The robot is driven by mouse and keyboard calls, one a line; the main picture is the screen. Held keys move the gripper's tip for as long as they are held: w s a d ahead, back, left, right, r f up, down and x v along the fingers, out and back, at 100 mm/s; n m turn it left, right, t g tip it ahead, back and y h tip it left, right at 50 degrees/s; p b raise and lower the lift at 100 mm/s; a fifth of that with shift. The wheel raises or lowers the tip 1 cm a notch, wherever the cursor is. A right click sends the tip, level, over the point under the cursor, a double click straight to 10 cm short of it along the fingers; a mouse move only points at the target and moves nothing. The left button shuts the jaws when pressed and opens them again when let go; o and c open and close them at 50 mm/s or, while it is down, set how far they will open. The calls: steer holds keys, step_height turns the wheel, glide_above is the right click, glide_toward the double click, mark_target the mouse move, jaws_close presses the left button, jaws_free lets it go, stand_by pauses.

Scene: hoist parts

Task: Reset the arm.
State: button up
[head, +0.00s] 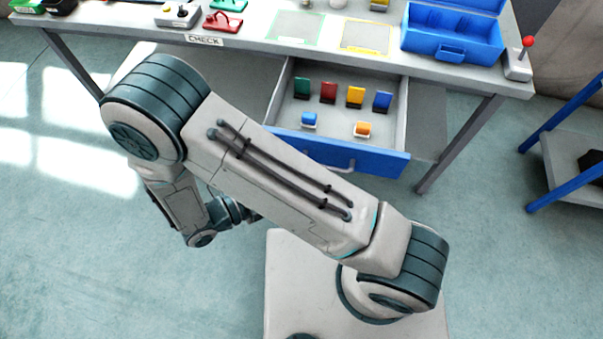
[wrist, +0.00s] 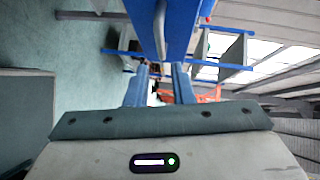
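My arm crosses the middle of the head view, bent, with its far end folded down at the left. My gripper is mostly hidden behind my own arm links in the head view. In the wrist view, the two fingers of my gripper (wrist: 157,76) stand apart with a gap between them. I see nothing held in that gap. A blue panel or beam (wrist: 172,25) lies just beyond the fingertips, and I cannot tell whether they touch it.
The workbench (head: 235,42) has an open drawer (head: 375,160) with several coloured tabs and two small blocks. A blue toolbox (head: 450,32), a red-knobbed lever (head: 527,45) and a red padlock-like part (head: 222,22) sit on top. A blue-framed rack (head: 570,115) stands right. Floor at left is clear.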

steer(key=shift+v, duration=1.05)
steer(key=shift+r, duration=0.1)
steer(key=w+d+r+n+g+y+p, duration=0.1)
steer(key=d+r+n+g+y+p, duration=0.1)
steer(key=d+r+n+y, duration=0.5)
steer(key=w+d+r+n+g+y+p, duration=0.2)
steer(key=d+r+n+y+p, duration=0.3)
steer(key=d+r+n, duration=0.9)
step_height(320, 180, up, 8)
steer(key=n+g+y, duration=0.1)
steer(key=n+y, duration=0.1)
steer(key=n, duration=0.5)
steer(key=shift+g, duration=0.3)
